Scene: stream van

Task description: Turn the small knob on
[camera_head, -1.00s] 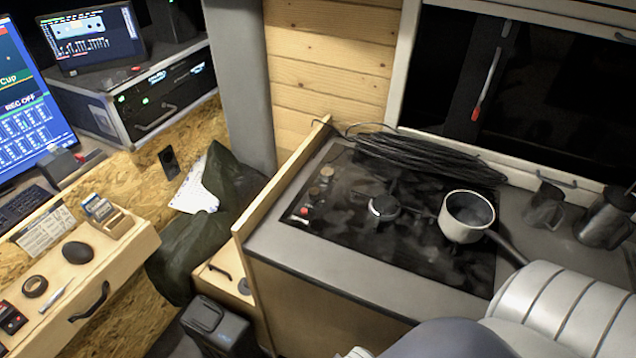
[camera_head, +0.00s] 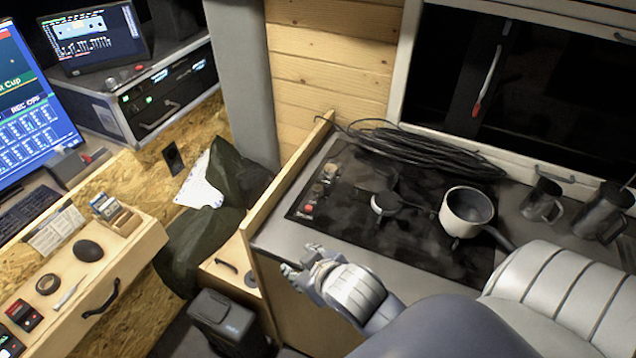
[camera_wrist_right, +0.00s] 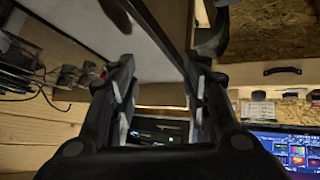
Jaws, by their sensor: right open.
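The small knobs (camera_head: 313,196) stand in a short row at the left end of the black cooktop (camera_head: 430,245); the nearest has a red part (camera_head: 308,208). I cannot tell which small knob the task means. My right gripper (camera_head: 298,272) is in front of the counter's front edge, below and apart from the knobs. It is open and empty. In the right wrist view its fingers (camera_wrist_right: 163,92) are spread, and the knobs (camera_wrist_right: 78,76) show left of the left finger, partly hidden by it. My left gripper is not in view.
A white pot (camera_head: 467,213) stands on the cooktop, right of a round burner (camera_head: 386,204). Coiled black cable (camera_head: 425,150) lies behind. A raised wooden board (camera_head: 285,190) edges the counter's left side. Dark mugs (camera_head: 542,203) stand at right. A black bin (camera_head: 222,322) stands below left.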

